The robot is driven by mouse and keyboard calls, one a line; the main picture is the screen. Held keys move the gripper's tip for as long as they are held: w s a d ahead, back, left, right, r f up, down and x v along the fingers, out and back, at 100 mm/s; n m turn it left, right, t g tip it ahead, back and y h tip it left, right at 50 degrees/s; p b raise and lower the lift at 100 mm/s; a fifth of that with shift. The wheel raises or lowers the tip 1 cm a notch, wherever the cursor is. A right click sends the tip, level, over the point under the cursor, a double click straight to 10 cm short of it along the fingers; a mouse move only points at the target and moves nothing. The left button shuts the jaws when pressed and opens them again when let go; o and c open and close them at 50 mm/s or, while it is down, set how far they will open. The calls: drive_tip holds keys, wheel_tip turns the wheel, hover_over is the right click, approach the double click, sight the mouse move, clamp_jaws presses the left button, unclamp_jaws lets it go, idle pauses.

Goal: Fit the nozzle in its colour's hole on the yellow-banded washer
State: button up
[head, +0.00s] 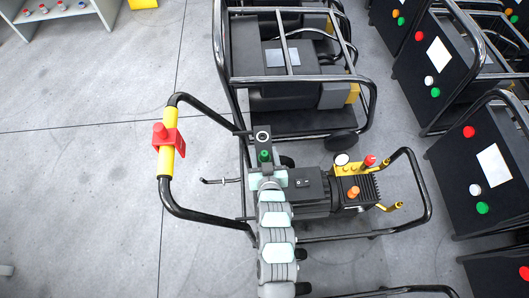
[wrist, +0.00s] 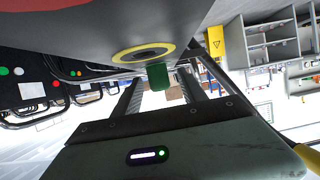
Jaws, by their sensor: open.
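The washer with a yellow band (head: 168,147) on its black handle stands in the middle of the head view. A dark plate (head: 262,145) with a pale ring sits by its frame. A green nozzle (head: 264,155) stands upright there, at the tip of my gripper (head: 266,170). In the wrist view, my gripper (wrist: 161,88) is open, with a finger on either side of the green nozzle (wrist: 158,77). How deep the nozzle sits is hidden.
A red button box (head: 168,142) is on the yellow band. The washer's pump (head: 350,188) has an orange cap and a gauge. Other washers stand behind (head: 290,85) and to the right (head: 483,165).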

drive_tip(key=p+v, duration=0.2)
drive_tip(key=v, duration=0.9)
drive_tip(key=shift+p, duration=0.4)
drive_tip(key=shift+w, duration=0.1)
